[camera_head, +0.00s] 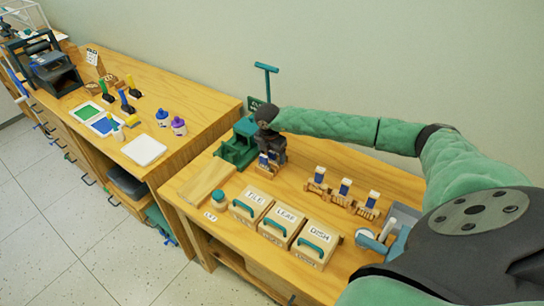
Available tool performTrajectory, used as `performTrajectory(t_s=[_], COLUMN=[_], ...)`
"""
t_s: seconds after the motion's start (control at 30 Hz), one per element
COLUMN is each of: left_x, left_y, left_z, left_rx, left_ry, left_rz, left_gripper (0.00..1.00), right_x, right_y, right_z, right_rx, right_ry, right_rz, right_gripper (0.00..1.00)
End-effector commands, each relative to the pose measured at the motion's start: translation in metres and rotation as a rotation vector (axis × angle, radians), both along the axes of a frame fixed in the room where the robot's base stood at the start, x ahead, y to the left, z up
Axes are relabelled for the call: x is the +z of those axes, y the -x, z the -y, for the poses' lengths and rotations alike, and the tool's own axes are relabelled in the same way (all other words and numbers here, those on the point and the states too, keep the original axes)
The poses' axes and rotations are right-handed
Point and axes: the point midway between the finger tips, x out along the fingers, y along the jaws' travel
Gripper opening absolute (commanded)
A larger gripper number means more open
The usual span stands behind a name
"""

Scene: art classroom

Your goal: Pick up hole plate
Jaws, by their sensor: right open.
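My right gripper (271,154) is dark and points down at the left end of a row of small wooden stands, beside a green press. It is open. A wooden stand with a blue-and-white piece (263,164) sits right under and beside its fingers, partly covered by them. Similar stands with blue-and-white pieces stand to the right: one (319,176), another (344,188) and a third (371,201). I cannot tell which of these, if any, is the hole plate; the details are too small. My left gripper is out of view.
The green press (236,150) with a T-handle (266,69) stands close left of the gripper. Lidded boxes marked TILE (252,203), LEAF (283,222) and DISH (314,243) stand in front. A second bench (185,93) with paints stands left. A grey device (399,222) sits right.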

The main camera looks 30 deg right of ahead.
Motion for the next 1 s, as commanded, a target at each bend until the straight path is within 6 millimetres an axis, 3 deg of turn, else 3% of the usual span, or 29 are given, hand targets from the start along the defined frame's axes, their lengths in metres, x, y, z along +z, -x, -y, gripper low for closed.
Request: performTrajectory(t_s=[0.37, 0.4, 0.67, 1.0], left_x=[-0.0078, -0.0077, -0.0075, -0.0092], left_y=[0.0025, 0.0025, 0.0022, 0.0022], left_z=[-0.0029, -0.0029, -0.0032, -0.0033], left_rx=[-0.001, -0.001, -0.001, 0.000], left_ry=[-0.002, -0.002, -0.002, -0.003], left_rz=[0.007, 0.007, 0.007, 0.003], left_gripper=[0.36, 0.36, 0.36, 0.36], right_x=[-0.0084, -0.0083, -0.0081, -0.0058], right_y=[-0.0003, -0.0003, -0.0002, -0.0005], right_z=[0.0014, 0.0013, 0.0014, 0.0013], right_rx=[0.000, 0.000, 0.000, 0.000], right_ry=[0.001, 0.001, 0.001, 0.001], right_rz=[0.001, 0.000, 0.000, 0.001], right_gripper=[0.75, 0.73, 0.24, 0.24])
